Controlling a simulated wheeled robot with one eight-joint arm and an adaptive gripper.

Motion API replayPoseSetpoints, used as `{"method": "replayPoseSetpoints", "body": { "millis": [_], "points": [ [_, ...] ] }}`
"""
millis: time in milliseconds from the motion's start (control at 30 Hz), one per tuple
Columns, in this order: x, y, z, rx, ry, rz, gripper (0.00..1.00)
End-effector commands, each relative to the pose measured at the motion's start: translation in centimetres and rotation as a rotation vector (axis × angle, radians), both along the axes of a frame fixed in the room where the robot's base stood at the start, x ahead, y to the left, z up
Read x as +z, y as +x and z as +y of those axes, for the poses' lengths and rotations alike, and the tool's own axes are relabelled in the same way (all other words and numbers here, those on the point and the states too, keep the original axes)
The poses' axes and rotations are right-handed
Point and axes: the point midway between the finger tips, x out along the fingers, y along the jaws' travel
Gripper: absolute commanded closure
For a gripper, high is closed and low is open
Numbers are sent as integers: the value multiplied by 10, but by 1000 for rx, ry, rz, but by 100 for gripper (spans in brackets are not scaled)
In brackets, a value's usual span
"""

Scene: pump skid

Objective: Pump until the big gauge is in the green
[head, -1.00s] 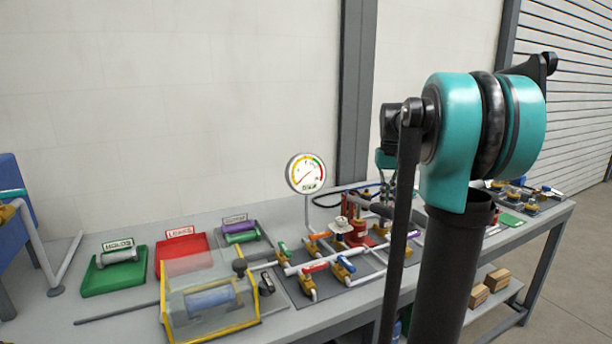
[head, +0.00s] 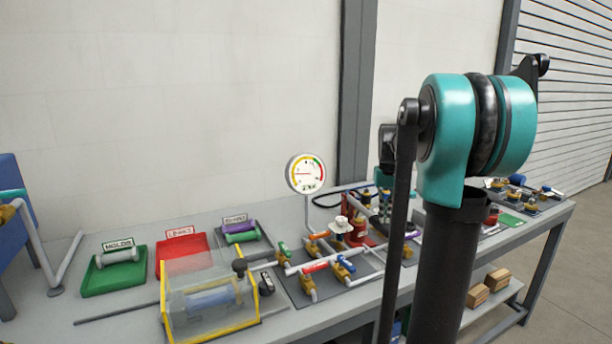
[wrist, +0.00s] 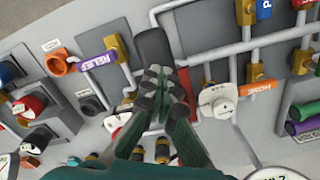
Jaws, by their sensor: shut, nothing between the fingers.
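The big round gauge (head: 306,173) stands on a thin pipe at the back of the bench. Its needle points left, outside the small green band at the upper right of the dial. Its rim also shows cut off at the bottom right of the wrist view (wrist: 282,173). In the head view, my gripper (head: 385,206) is partly hidden by my arm.
A clear yellow-edged guard box (head: 210,300) and green (head: 112,280) and red (head: 180,245) trays stand to the left. A green board (head: 513,219) lies at the right.

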Motion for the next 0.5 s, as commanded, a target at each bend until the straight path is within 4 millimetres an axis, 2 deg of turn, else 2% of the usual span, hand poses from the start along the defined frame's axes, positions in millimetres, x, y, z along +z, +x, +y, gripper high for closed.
{"method": "replayPoseSetpoints", "body": {
  "millis": [500],
  "points": [
    [64, 0, 0, 0, 0, 0, 100]
  ]
}}
